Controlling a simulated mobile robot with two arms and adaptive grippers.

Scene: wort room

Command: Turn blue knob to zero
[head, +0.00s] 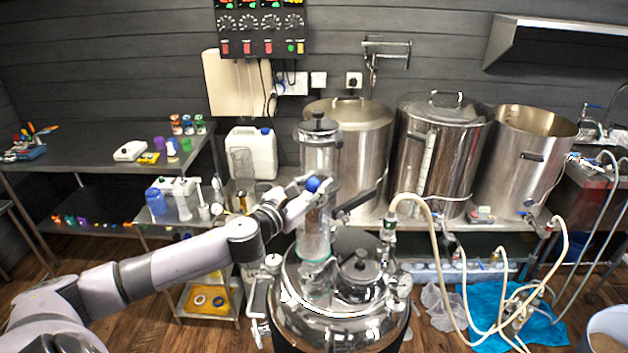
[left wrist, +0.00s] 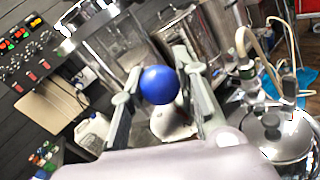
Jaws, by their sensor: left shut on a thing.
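The blue knob (head: 313,184) is a round ball in front of the glass column of the steel still, at mid-height in the head view. It also shows in the left wrist view (left wrist: 159,85), between the two fingers. My left gripper (head: 308,187) is at the knob and shut on it, with a finger on either side. In the left wrist view the gripper (left wrist: 158,92) has the ball near its fingertips. Any scale or zero mark for the knob cannot be made out. My right gripper is not in view.
The still's steel lid (head: 335,285) with its valves and gauge lies just below the gripper. Large steel pots (head: 440,150) stand behind. Pale hoses (head: 455,290) hang at the right. A control panel (head: 262,28) is on the wall. A white canister (head: 252,152) stands behind the left arm.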

